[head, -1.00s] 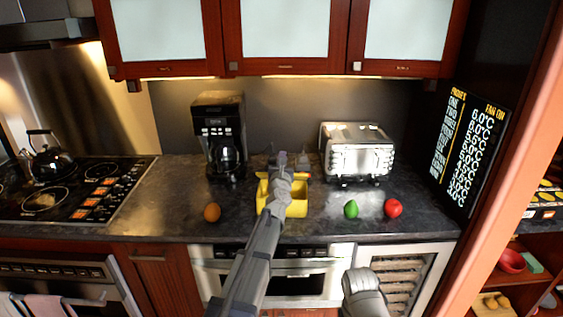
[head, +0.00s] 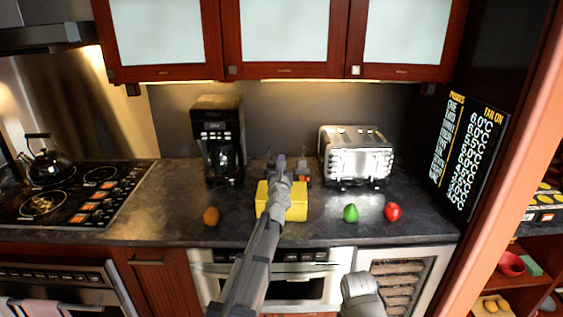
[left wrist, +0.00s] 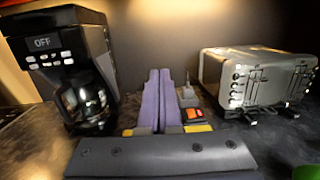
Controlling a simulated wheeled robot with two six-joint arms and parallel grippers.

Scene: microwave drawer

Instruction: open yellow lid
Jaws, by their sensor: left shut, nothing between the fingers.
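The yellow box (head: 268,209) stands on the dark counter in the middle of the head view and shows a plain yellow front. My left arm reaches across it and hides its centre. My left gripper (head: 281,165) is shut and empty, its fingertips past the box's back edge. In the left wrist view the shut fingers (left wrist: 160,100) point towards the back wall, with small yellow patches (left wrist: 197,128) of the box on both sides. Whether the fingers touch the lid is hidden. My right gripper's fingers do not show.
A coffee maker (head: 218,140) stands left of the box and a metal toaster (head: 355,157) right of it. An orange (head: 211,216), a green fruit (head: 350,212) and a red fruit (head: 392,211) lie near the counter's front. A small orange-red item (left wrist: 194,114) is behind the box.

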